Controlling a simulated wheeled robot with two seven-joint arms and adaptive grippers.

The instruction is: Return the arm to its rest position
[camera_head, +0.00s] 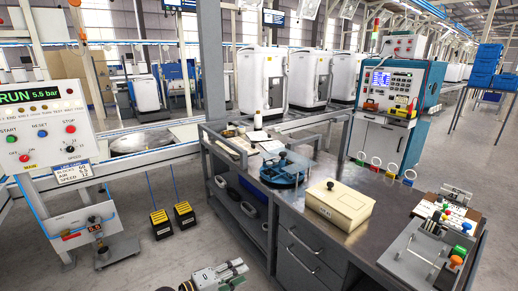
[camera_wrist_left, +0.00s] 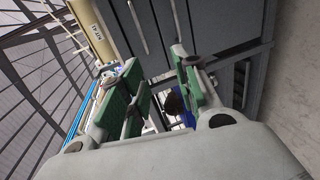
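My left gripper (camera_head: 236,273) shows at the bottom of the head view, in front of the grey workbench (camera_head: 345,235) and below its top. In the left wrist view the left gripper (camera_wrist_left: 158,78) has its two green-padded fingers apart, with nothing held between them. The bench's drawer front (camera_wrist_left: 225,22) is seen beyond the fingers, tilted in this view. My right gripper is in neither view.
On the bench are a cream box (camera_head: 340,206), a blue round fixture (camera_head: 284,170) and a plate with coloured knobs (camera_head: 428,255). A control panel (camera_head: 45,125) stands at left. Yellow-black pedals (camera_head: 172,221) lie on the floor. Grey floor between is open.

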